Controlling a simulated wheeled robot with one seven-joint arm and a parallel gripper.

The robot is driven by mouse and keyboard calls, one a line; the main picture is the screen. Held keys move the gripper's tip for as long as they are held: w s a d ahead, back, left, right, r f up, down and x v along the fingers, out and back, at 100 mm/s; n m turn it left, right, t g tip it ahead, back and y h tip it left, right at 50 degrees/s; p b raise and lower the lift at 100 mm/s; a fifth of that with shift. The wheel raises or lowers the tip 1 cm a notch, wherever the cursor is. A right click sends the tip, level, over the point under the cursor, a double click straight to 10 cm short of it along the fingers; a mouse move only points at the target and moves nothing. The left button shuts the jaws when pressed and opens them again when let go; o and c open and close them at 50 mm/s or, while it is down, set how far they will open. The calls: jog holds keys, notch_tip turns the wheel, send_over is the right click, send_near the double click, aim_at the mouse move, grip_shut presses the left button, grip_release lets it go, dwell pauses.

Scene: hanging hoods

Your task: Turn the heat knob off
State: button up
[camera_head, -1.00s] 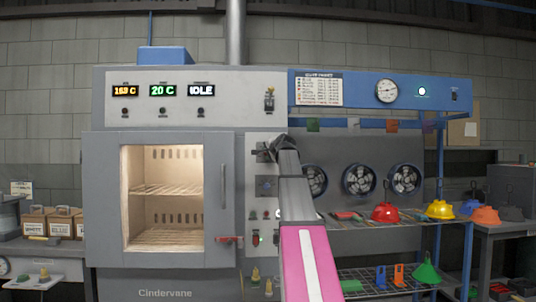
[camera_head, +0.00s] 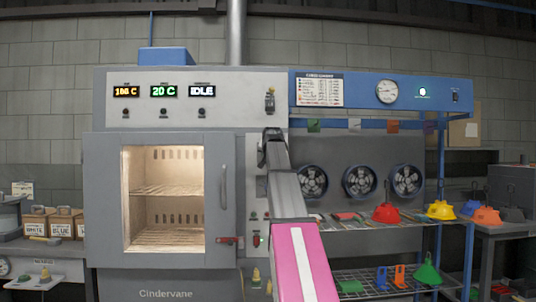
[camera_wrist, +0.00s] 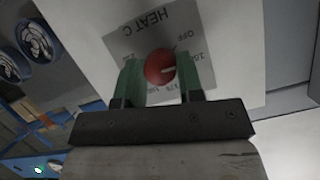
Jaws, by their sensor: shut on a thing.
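The heat knob (camera_wrist: 160,67) is red and round with a pale pointer line. It sits on a grey dial plate (camera_wrist: 130,45) marked "HEAT C" and "OFF", seen upside down in the wrist view. The pointer lies toward the right, short of the OFF mark. My gripper (camera_wrist: 162,75) has its green fingers on both sides of the knob, shut on it. In the head view my gripper (camera_head: 272,140) is at the oven's control panel, and my arm hides the knob. The left display (camera_head: 126,92) reads about 106 C.
The oven (camera_head: 215,190) stands left of my arm, with a lit window and an upright door handle (camera_head: 223,187). A red-handled latch (camera_head: 230,240) sticks out below the handle. Fans (camera_head: 360,181) and a shelf of coloured hoods (camera_head: 386,214) are to the right.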

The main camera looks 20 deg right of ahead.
jog(key=n+h, duration=0.1)
jog(key=n, duration=0.1)
jog(key=n+h, duration=0.1)
jog(key=n, duration=0.1)
jog(key=shift+a+f+g+h, duration=0.1)
jog(key=shift+f+g+h, duration=0.1)
jog(key=shift+g+h, duration=0.2)
dwell(0.4)
jog(key=o, duration=0.9)
jog(key=shift+r, duration=0.1)
jog(key=v, duration=1)
jog(key=shift+s+a, duration=0.2)
jog(key=shift+s, duration=0.1)
